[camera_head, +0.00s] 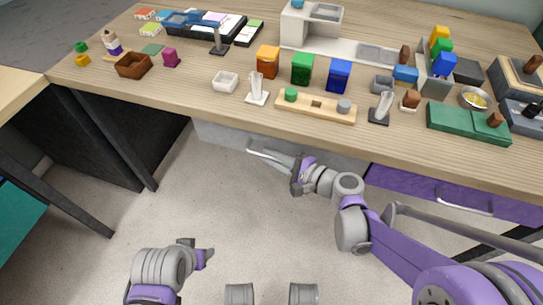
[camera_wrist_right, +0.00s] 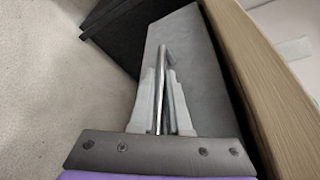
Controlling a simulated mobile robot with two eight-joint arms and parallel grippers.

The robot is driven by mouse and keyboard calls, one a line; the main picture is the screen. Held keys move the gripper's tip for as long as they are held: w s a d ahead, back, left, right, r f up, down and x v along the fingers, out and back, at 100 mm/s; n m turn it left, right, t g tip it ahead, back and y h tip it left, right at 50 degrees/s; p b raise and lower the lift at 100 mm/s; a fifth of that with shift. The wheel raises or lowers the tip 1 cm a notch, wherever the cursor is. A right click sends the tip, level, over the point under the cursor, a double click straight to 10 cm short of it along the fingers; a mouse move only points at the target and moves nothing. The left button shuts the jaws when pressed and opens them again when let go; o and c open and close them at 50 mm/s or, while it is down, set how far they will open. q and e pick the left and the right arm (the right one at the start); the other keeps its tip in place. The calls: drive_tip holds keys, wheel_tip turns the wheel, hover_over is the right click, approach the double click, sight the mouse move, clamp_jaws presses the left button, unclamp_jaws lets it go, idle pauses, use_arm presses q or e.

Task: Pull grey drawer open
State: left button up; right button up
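The grey drawer (camera_head: 226,134) sits under the table's front edge, and its front fills the middle of the right wrist view (camera_wrist_right: 203,62). Its metal bar handle (camera_head: 256,151) sticks out from the front. My right gripper (camera_head: 272,158) is at the handle; in the right wrist view the two pale fingers (camera_wrist_right: 164,88) lie close on either side of the bar (camera_wrist_right: 163,58) and look closed on it. My arm hides part of the drawer front in the head view. My left gripper (camera_head: 207,253) is low over the floor, away from the drawer; its finger gap is not clear.
The wooden tabletop (camera_head: 200,105) overhangs the drawer and carries blocks, trays and small stands. A purple drawer (camera_head: 400,188) with its own handle is to the right. A black cabinet (camera_head: 85,140) stands at the left. The floor before the grey drawer is clear.

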clamp_jaws()
idle(1.0)
drive_tip(key=shift+s, duration=0.1)
